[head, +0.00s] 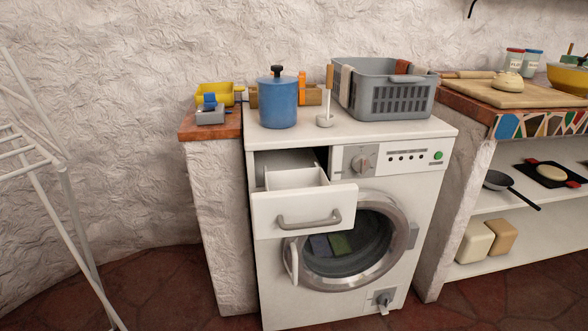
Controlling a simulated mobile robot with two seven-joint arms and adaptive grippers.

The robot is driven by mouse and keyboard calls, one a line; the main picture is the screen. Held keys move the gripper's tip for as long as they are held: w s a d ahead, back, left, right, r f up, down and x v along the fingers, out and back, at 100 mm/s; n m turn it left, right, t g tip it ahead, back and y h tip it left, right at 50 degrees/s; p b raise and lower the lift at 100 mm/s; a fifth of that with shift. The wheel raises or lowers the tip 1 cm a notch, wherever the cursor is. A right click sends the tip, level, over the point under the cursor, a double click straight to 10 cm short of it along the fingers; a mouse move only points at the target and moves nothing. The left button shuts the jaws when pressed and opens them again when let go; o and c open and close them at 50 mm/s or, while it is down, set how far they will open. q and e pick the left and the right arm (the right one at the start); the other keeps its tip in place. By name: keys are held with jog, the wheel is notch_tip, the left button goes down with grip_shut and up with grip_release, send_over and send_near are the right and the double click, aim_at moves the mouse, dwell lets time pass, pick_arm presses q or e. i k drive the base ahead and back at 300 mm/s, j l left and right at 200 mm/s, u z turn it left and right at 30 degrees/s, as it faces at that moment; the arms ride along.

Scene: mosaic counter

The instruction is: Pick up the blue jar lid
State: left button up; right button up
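A small glass jar (530,65) with a blue lid (535,51) stands at the back of the mosaic counter, at the upper right. The blue lid sits on top of the jar. A similar jar with a red lid (516,50) stands just left of it. A larger blue canister (277,104) with a dark knob on its top stands on the washing machine. Neither of my grippers is in view.
A wooden board (505,95) with dough and a rolling pin, and a yellow bowl (567,78), stand in front of the jars. A grey basket (392,99) stands on the washing machine (345,135), whose detergent drawer (303,211) is pulled out. A white drying rack (68,190) stands at left.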

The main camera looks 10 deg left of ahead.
aim_at(277, 79)
jog(key=i+l+u, duration=0.1)
jog(key=l, duration=0.25)
jog(key=i+l, duration=0.2)
jog(key=l, duration=0.15)
jog(key=i+l+u, duration=0.15)
jog(key=l, duration=0.25)
jog(key=i+l+u, duration=0.1)
jog(key=l, duration=0.25)
jog(key=i+l, duration=0.15)
jog(key=l, duration=0.25)
jog(key=i+l+u, duration=0.15)
jog(key=l, duration=0.25)
